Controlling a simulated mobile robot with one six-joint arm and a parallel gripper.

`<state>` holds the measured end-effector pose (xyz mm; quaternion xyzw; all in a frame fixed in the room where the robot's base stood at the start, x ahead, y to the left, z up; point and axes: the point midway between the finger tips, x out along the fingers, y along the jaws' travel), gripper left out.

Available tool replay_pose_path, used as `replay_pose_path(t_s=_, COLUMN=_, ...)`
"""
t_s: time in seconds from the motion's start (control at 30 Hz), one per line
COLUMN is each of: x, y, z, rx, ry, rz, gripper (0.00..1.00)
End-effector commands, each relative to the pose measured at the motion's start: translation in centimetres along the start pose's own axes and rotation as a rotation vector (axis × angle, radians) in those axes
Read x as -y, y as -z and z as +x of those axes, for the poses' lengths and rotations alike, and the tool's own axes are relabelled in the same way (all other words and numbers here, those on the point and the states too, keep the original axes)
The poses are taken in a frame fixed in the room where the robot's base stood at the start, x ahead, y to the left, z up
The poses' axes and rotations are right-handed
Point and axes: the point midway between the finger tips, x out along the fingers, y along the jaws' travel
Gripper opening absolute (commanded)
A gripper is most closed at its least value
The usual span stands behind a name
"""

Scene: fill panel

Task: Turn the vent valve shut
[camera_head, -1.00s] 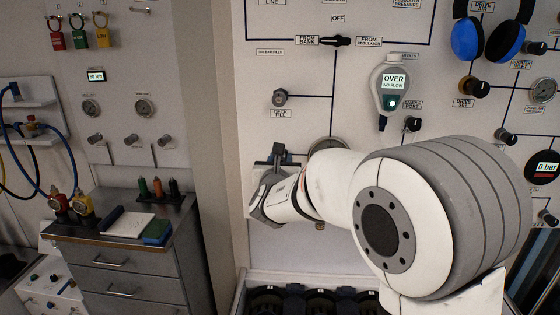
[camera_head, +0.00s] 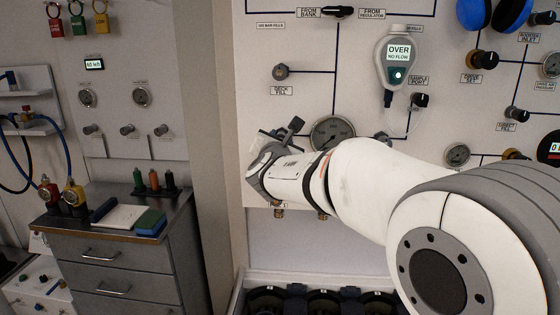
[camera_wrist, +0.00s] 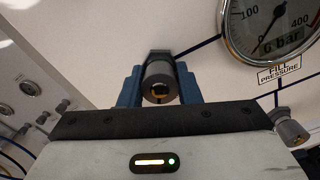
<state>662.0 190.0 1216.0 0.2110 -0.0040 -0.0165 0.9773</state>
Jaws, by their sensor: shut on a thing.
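In the wrist view, a dark grey cylindrical knob (camera_wrist: 158,72) stands out from the panel. My gripper (camera_wrist: 159,88) has its two blue fingers on either side of this knob and is shut on it. The knob's own label is hidden, but it is the one I take for the vent valve. In the head view, my gripper (camera_head: 272,146) is against the panel, left of the fill pressure gauge (camera_head: 333,134). My wrist hides the knob there. The gauge also shows in the wrist view (camera_wrist: 268,25), its needle at the low end.
Another knob (camera_wrist: 289,128) sits below the gauge to the right. The deck fill fitting (camera_head: 281,72) is above my gripper. A drawer cabinet (camera_head: 120,250) stands at the left.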

Motion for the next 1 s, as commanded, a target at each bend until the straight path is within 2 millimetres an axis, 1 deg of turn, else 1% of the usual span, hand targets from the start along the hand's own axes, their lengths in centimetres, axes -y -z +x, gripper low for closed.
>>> replay_pose_path(t_s=0.03, x=0.42, y=0.89, z=-0.02, rx=0.003, ry=-0.001, rz=0.049, gripper=0.08)
replay_pose_path(t_s=1.0, x=0.18, y=0.57, z=0.05, rx=0.001, ry=0.001, rz=0.970, gripper=0.08)
